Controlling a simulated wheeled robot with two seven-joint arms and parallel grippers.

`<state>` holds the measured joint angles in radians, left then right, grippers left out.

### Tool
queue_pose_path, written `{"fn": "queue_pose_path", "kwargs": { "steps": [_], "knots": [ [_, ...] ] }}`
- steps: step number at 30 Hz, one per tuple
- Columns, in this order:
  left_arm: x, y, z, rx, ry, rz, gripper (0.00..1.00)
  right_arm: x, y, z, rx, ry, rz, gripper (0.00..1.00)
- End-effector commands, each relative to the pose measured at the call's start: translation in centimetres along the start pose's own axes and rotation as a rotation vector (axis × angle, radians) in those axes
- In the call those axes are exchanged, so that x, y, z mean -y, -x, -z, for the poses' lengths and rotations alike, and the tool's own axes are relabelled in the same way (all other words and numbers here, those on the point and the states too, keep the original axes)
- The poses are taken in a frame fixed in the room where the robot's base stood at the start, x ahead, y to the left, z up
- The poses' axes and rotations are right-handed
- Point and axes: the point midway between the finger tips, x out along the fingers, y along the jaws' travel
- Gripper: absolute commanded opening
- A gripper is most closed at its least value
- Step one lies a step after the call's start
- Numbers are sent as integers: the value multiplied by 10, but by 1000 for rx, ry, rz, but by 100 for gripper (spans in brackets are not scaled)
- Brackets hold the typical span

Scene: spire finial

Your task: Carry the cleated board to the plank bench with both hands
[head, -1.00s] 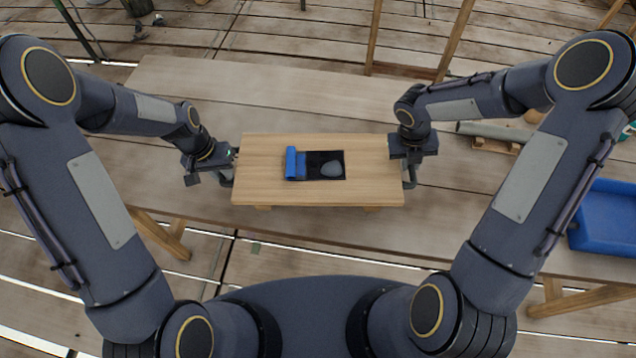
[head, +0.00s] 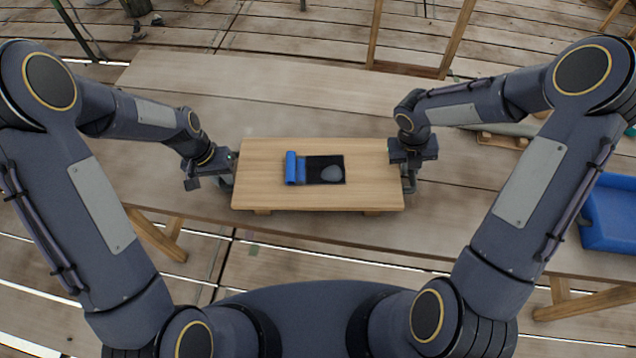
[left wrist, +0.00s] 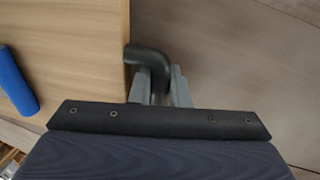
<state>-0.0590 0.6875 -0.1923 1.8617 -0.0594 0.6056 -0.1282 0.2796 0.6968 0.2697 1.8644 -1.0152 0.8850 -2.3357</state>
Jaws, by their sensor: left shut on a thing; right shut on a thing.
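The cleated board (head: 270,193) is a light wooden panel with cleats under its front edge. It is in the middle of the head view, over the plank bench (head: 190,85). I cannot tell whether it touches the bench. My left gripper (head: 226,178) is shut on the dark handle at the board's left end. This handle (left wrist: 148,57) also shows between the fingers in the left wrist view. My right gripper (head: 408,178) is shut at the board's right end, its grip partly hidden. A blue roll (head: 291,168), a dark mat (head: 315,164) and a grey rounded piece (head: 331,174) lie on the board.
A blue tray (head: 610,215) stands on the right of the bench. A grey pipe-like piece (head: 510,128) lies on a wooden support behind my right arm. Trestle legs (head: 155,235) show below the bench. The bench top left of the board is clear.

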Motion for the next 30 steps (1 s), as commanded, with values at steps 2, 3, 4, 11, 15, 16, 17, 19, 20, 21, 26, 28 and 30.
{"fn": "queue_pose_path", "kwargs": {
  "steps": [2, 3, 4, 11, 15, 16, 17, 19, 20, 21, 26, 28, 30],
  "knots": [
    [0, -2, 0, -1, 0, 0, 20, 0, -2, 0, 0, 0, 0, 20],
    [0, -2, 0, 0, 0, 0, 25, 0, -2, 0, 0, 0, 0, 25],
    [0, -2, 0, 0, 0, 0, 29, 0, -2, 0, 0, 0, 0, 29],
    [0, -2, 0, 0, -1, -1, 38, -1, -2, 0, 0, 1, -2, 38],
    [-1, -2, 0, 0, -1, -2, 38, -2, -2, 0, 1, 2, -4, 38],
    [-1, -2, 0, 0, -2, -2, 38, -2, -1, 0, 1, 2, -4, 38],
    [-1, -1, 0, 0, -2, -2, 38, -2, -1, 0, 1, 2, -4, 38],
    [-2, 1, 0, 0, -2, -3, 38, -2, 2, 0, 2, 3, -5, 38],
    [-2, 3, 0, -1, -2, -3, 38, -2, 3, 0, 2, 3, -5, 38],
    [-3, 5, 0, -1, -2, -3, 38, -2, 6, 0, 2, 3, -5, 38],
    [-7, 21, 0, -1, -3, -4, 38, 1, 22, 0, 3, 3, -6, 38],
    [-8, 27, 0, -1, -3, -3, 38, 3, 28, 0, 3, 3, -5, 38],
    [-9, 32, 0, -1, -3, -3, 38, 4, 33, 0, 2, 3, -5, 38]
  ]
}}
